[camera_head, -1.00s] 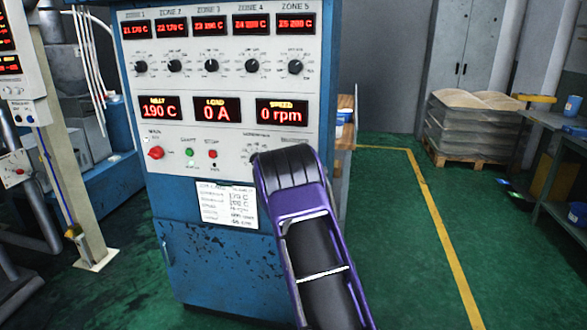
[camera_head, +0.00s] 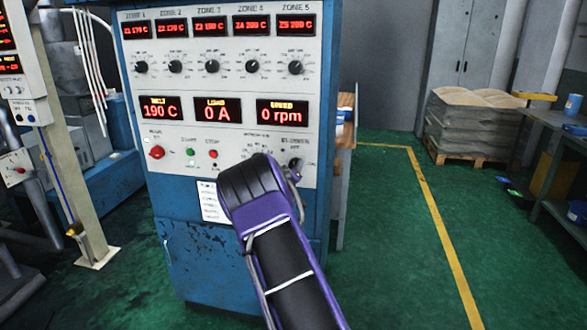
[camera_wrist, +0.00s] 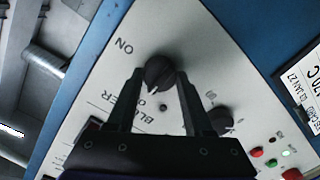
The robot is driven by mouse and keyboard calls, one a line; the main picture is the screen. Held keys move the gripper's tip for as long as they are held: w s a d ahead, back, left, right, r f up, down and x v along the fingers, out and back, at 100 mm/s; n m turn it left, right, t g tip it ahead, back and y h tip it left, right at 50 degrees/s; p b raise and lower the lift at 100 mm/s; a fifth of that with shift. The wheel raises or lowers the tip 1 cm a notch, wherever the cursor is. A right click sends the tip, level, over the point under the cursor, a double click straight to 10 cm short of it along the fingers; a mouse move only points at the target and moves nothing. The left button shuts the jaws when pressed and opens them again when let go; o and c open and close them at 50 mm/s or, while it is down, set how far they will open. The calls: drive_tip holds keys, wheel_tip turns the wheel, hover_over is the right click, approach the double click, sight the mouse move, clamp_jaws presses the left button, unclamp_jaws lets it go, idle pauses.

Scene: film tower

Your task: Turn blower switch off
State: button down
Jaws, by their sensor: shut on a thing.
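The blower switch is a round black knob (camera_wrist: 160,73) on the white panel, with "ON" and partly hidden "BLOWER" lettering beside it in the wrist view. In the head view the knob (camera_head: 295,163) shows at the panel's lower right. My gripper (camera_wrist: 160,78) has one finger on each side of the knob and is shut on it. In the head view my gripper (camera_head: 290,174) is partly hidden behind my purple and black arm.
A second black knob (camera_wrist: 221,119) is close to my right finger in the wrist view. The blue cabinet (camera_head: 210,265) carries temperature displays, zone knobs and red and green buttons. A paper sheet (camera_head: 209,202) hangs below the panel, partly covered by my arm.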

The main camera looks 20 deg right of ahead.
idle(0.3)
drive_tip(key=shift+c, duration=1.5)
unclamp_jaws()
drive_tip(key=v, duration=1.7)
drive_tip(key=shift+s+p, duration=0.25)
drive_tip(key=shift+p, duration=0.2)
drive_tip(key=shift+a, duration=0.1)
